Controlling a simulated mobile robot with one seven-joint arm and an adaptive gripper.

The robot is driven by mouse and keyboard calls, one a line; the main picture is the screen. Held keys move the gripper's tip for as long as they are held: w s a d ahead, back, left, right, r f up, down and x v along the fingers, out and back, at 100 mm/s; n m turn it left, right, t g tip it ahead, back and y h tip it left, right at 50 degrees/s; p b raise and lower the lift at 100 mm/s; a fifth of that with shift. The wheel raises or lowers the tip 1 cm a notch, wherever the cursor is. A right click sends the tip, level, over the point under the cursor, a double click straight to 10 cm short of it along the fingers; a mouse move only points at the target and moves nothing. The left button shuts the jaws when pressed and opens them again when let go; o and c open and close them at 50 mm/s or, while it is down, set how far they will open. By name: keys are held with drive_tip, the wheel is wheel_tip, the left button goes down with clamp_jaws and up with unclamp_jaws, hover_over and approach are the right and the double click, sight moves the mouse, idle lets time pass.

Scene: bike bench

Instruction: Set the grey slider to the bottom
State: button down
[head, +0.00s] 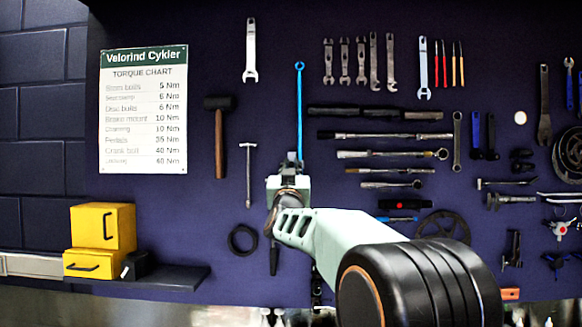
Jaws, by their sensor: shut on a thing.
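My gripper (291,160) is at the wall panel in the head view, left of the picture's middle. Its dark fingers are closed at the lower end of a long, thin blue bar (300,105) with a ring at its top. I take the thing between the fingers to be the grey slider, but the gripper and wrist hide it, so its shape and exact height cannot be made out. My pale green arm comes in from the lower right and covers the wall below the gripper.
A dark hammer (219,135) and a thin grey tool (248,173) hang left of the gripper. Several bars and ratchets (385,135) hang to its right. A black ring (242,240) hangs below left. Yellow boxes (118,226) stand on a dark shelf (180,278).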

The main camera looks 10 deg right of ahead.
drive_tip(key=shift+f+b, duration=1)
drive_tip(key=shift+f, duration=0.7)
drive_tip(key=c, duration=2)
unclamp_jaws()
drive_tip(key=shift+w+f, duration=0.1)
drive_tip(key=shift+o, duration=0.2)
drive_tip(key=v, duration=1.2)
